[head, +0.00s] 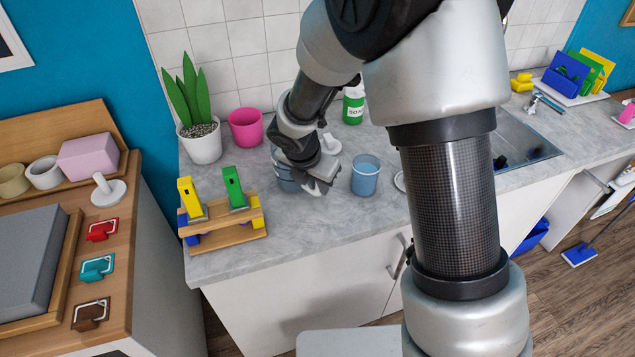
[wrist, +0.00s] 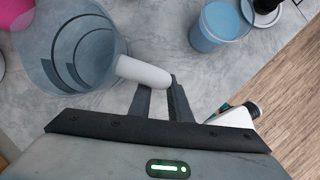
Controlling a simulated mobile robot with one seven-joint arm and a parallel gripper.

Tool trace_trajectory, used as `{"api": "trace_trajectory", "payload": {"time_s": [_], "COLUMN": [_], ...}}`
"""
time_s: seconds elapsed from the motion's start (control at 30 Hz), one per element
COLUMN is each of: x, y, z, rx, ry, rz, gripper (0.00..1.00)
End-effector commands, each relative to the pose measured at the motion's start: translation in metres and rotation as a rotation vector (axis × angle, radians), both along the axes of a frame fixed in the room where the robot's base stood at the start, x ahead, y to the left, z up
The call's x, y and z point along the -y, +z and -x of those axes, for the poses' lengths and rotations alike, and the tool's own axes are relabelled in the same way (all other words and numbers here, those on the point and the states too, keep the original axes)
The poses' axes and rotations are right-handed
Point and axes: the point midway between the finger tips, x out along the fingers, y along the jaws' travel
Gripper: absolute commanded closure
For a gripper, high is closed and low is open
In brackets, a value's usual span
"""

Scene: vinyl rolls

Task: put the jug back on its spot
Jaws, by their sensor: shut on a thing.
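The jug (wrist: 75,50) is a see-through blue-grey vessel with a white handle (wrist: 143,72), at the upper left of the wrist view. My gripper (wrist: 159,86) is shut on the end of that handle. In the head view the jug (head: 286,181) is mostly hidden behind my gripper (head: 318,184), over the middle of the counter. I cannot tell whether its base touches the counter. No marked spot for it is clearly visible.
A blue cup (head: 365,176) stands close right of my gripper. A wooden rack (head: 232,236) with yellow and green pieces is at the left. A potted plant (head: 200,142), pink pot (head: 244,128) and green-labelled bottle (head: 353,106) stand behind. The front counter strip is clear.

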Motion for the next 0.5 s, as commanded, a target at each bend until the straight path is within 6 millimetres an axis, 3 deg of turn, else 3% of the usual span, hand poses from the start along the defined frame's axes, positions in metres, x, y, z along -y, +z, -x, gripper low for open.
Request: {"api": "trace_trajectory", "payload": {"time_s": [0.5], "x": [0.0000], "y": [-0.0028], "z": [-0.0001], "rx": [0.000], "ry": [-0.001], "rz": [0.000], "gripper": [1.00]}}
